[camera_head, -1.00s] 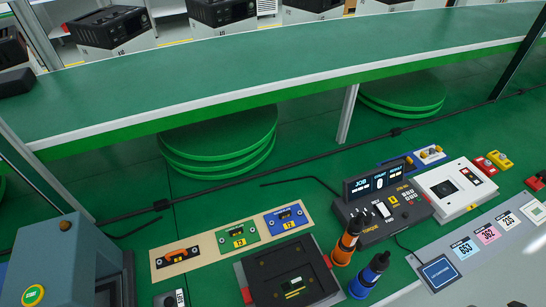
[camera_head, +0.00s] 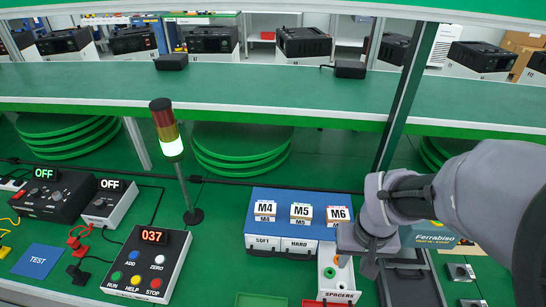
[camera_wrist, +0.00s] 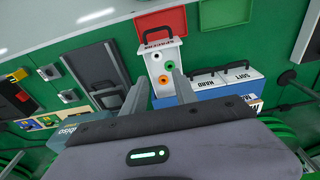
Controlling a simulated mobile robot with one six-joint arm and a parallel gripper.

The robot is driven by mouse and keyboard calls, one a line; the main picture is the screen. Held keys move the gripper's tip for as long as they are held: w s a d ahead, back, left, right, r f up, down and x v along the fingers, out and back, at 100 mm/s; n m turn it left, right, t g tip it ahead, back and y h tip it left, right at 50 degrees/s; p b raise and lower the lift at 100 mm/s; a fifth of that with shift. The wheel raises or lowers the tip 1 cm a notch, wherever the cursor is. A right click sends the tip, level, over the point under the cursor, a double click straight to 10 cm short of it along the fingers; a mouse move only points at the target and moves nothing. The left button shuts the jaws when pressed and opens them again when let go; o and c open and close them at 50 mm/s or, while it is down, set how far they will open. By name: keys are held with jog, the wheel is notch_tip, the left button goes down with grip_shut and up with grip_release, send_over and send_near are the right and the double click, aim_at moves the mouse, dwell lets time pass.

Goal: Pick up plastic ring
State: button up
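A white drawer labelled SPACERS (camera_head: 327,288) stands pulled out of the blue cabinet (camera_head: 262,236). It also shows in the wrist view (camera_wrist: 147,48), with small round parts on it: a green ring (camera_wrist: 170,65), an orange ring (camera_wrist: 163,80) and a dark-centred white one (camera_wrist: 155,57). I cannot tell by sight which are plastic. The green ring shows in the head view too (camera_head: 330,272). My gripper (camera_head: 362,262) is over the drawer's right rear side. In the wrist view my gripper (camera_wrist: 160,76) has its fingers apart on either side of the orange ring, apparently empty; its height above is unclear.
The cabinet's closed SOFT and HARD drawers are left of the open one. A red tray (camera_wrist: 175,18) and a green tray (camera_head: 262,300) lie nearby. A signal tower (camera_head: 168,130) and a keypad box (camera_head: 150,262) stand further left.

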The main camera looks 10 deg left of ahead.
jog(key=b, duration=0.6)
send_over(341, 288)
jog(key=s, duration=0.1)
notch_tip(341, 288, down, 12)
jog(key=shift+s+f, duration=0.1)
jog(key=f+b, duration=0.2)
jog(key=f, duration=0.1)
jog(key=w+f+b, duration=0.1)
jog(key=f, duration=0.1)
jog(key=shift+f, duration=0.25)
jog(key=shift+s+r, duration=0.1)
jog(key=shift+r, duration=0.1)
jog(key=shift+c, duration=0.2)
grip_shut()
